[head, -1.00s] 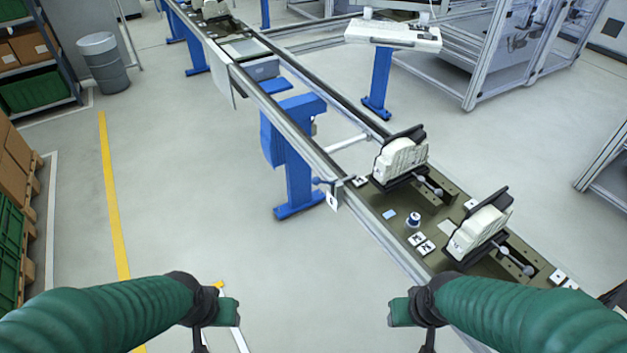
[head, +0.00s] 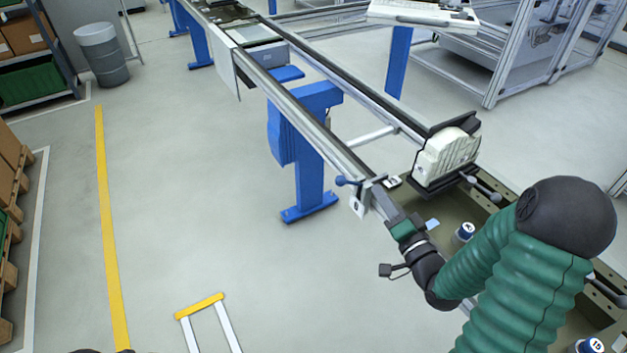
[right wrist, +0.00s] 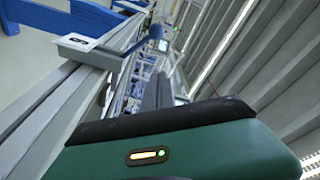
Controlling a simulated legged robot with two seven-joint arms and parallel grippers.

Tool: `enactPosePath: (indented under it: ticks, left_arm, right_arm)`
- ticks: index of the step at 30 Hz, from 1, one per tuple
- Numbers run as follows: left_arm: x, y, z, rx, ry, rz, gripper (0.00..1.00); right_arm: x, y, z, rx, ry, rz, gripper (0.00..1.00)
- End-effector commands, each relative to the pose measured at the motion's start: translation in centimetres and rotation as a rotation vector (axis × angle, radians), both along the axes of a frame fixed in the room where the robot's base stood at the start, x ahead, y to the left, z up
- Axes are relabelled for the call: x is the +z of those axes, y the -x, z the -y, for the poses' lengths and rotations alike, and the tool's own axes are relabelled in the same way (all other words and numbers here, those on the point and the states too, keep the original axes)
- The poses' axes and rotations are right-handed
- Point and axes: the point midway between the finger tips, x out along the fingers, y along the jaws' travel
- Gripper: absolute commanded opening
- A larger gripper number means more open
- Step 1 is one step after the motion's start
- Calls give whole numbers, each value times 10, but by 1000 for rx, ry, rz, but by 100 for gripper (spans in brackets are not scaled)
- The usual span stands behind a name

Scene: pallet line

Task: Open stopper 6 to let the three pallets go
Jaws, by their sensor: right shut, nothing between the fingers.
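The stopper (head: 357,200) is on the near rail of the conveyor, with a blue lever (head: 348,181) and a small white label plate. Its number is too small to read. My right gripper (head: 404,228) is shut and empty at the near rail, a little below and right of the stopper, apart from the lever. My left gripper is out of view.
The conveyor rail (head: 315,127) runs to the upper left, with a blue support leg (head: 308,160) under it. A white-topped stand (head: 424,14) is behind the line. The floor left of the line is open, with a yellow-topped frame (head: 199,306) low down.

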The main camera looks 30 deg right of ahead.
Motion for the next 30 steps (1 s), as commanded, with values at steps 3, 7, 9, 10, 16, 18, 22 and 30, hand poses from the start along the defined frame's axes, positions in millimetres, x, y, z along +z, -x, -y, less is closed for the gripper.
enactPosePath:
  ticks: [3,7,9,10,16,18,22,30]
  left_arm:
    - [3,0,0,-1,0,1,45]
    - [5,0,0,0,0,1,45]
    - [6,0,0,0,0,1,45]
    - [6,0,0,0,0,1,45]
    - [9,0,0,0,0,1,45]
    - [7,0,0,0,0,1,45]
    - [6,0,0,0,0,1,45]
    - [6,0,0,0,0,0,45]
  right_arm:
    - [5,-10,0,3,-1,10,0]
    - [7,-35,1,4,1,7,0]
    - [8,-51,2,4,1,6,0]
    - [8,-58,3,4,0,7,0]
    - [12,-101,6,3,0,6,0]
    - [2,-99,-3,2,-6,1,0]
    - [-7,-94,-18,1,-4,2,0]
    - [-11,-92,-26,1,1,3,0]
